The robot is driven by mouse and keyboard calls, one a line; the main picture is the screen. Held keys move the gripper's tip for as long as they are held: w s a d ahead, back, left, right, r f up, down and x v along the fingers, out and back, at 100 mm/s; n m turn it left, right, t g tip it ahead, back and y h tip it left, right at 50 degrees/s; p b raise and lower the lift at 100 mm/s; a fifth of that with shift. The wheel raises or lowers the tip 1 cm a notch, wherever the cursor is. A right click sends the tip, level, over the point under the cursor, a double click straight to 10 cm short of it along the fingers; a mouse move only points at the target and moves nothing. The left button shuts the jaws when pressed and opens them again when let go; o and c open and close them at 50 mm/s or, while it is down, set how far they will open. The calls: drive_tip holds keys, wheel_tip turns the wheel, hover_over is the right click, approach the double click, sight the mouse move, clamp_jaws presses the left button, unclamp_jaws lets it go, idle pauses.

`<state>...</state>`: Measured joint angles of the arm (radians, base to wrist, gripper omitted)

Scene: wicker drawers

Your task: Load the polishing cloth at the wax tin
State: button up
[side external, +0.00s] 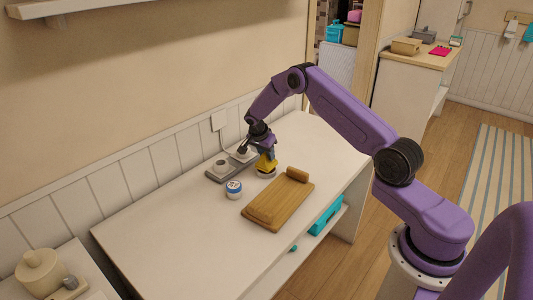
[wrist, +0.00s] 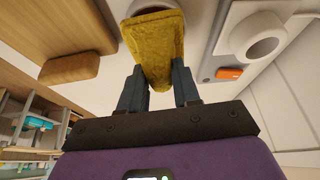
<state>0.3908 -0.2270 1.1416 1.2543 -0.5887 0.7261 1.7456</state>
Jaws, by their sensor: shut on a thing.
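My gripper (side external: 262,146) is shut on a yellow polishing cloth (side external: 266,162) above the white table. In the wrist view the cloth (wrist: 155,45) is pinched between the dark fingers of my gripper (wrist: 159,82) and extends beyond their tips. A low round tin (side external: 266,173), which looks like the wax tin, stands directly under the cloth. Part of its pale rim (wrist: 150,5) shows past the cloth's end in the wrist view. The cloth hides the tin's inside, and I cannot tell whether they touch.
A grey tray (side external: 214,177) with round holders is behind, near the wall. A white and blue jar (side external: 233,190) stands left of the tin. The table's left part is clear.

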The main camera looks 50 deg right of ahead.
drive_tip(key=shift+f, duration=0.65)
idle(1.7)
drive_tip(key=shift+r, duration=0.1)
drive_tip(key=shift+r, duration=3.5)
